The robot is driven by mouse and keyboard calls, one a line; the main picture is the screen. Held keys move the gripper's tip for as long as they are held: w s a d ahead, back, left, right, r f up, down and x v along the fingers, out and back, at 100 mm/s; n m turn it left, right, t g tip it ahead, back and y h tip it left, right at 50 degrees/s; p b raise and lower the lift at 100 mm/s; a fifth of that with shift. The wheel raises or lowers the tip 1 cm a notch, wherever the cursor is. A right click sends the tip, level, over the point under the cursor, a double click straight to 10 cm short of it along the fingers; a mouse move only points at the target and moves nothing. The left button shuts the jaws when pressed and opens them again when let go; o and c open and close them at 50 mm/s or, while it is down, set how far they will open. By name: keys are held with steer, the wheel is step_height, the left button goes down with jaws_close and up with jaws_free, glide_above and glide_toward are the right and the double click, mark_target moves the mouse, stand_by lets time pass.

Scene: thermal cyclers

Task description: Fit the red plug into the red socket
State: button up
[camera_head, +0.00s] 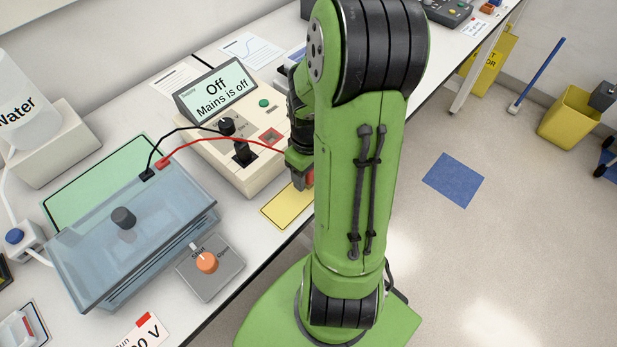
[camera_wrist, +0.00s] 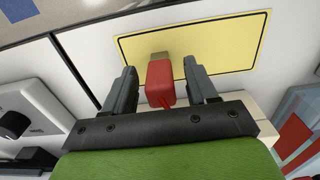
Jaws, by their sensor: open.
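The red plug (camera_wrist: 160,82) sits between the two spread fingers of my gripper (camera_wrist: 159,68) in the wrist view, with a gap on either side. Its tip is over the yellow card (camera_wrist: 215,42); whether it touches the card I cannot tell. In the head view the plug (camera_head: 309,180) is a small red patch beside my arm, mostly hidden. A red lead runs from it to the clear tank. The red socket (camera_head: 271,136) is a red-rimmed square on the cream power supply (camera_head: 200,150), to the left of my gripper.
The supply's screen (camera_head: 218,91) reads "Off, Mains is off". A black plug (camera_head: 242,152) stands on the supply. The blue-lidded tank (camera_head: 140,235) and a grey box with an orange knob (camera_head: 207,262) are at left. My arm covers the bench edge.

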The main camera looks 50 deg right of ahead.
steer(key=c, duration=1)
step_height(320, 180, up, 10)
steer(key=p, duration=0.3)
steer(key=shift+r, duration=0.1)
steer(key=shift+c, duration=0.2)
